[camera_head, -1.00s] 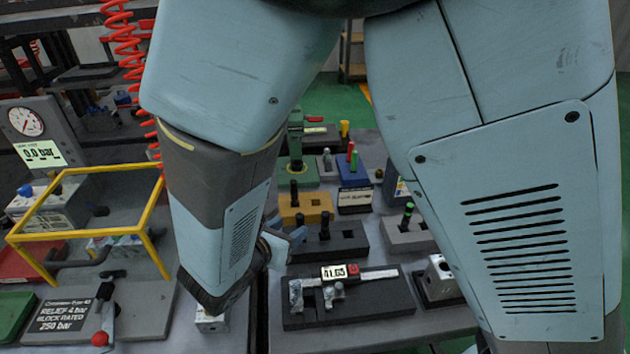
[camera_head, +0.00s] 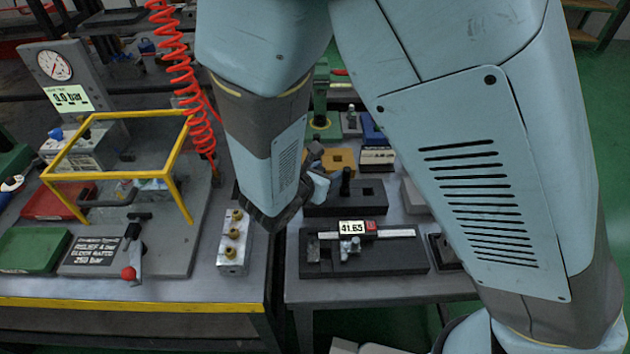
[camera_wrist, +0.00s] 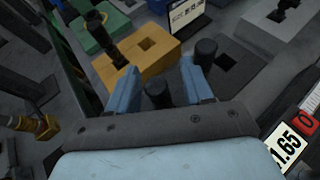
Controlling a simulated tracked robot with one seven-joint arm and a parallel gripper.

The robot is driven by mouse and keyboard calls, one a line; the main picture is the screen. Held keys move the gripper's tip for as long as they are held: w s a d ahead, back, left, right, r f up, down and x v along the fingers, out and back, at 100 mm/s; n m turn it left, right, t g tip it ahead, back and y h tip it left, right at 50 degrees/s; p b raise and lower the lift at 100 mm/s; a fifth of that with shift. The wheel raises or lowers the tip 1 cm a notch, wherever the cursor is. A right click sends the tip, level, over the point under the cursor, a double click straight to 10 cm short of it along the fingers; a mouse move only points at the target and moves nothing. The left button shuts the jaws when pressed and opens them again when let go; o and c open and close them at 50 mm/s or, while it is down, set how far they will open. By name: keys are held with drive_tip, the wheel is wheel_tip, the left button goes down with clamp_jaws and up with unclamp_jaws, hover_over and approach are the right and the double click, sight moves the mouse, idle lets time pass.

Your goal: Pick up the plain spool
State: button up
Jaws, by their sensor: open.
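A plain black cylindrical spool (camera_head: 345,181) stands upright in a dark block (camera_head: 374,200) with a square hole, behind the caliper. I take this to be the plain spool. In the wrist view a black spool (camera_wrist: 206,50) stands beside a square hole, just beyond the right finger. Another dark cylinder top (camera_wrist: 157,92) shows between my fingers; I cannot tell whether it belongs to the same block. My gripper (camera_wrist: 158,72) is open, its two pale blue fingers apart and nothing visibly held. In the head view it is partly hidden behind my forearm, left of the spool.
A yellow block (camera_wrist: 141,52) with a black-knobbed spool lies ahead of the fingers. A caliper (camera_head: 390,233) lies on a black stand in front of the dark block. A metal block with brass fittings (camera_head: 234,240) stands left. A yellow frame (camera_head: 120,176) rises further left.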

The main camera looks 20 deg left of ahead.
drive_tip(key=shift+c, duration=0.4)
clamp_jaws()
drive_tip(key=shift+r, duration=0.1)
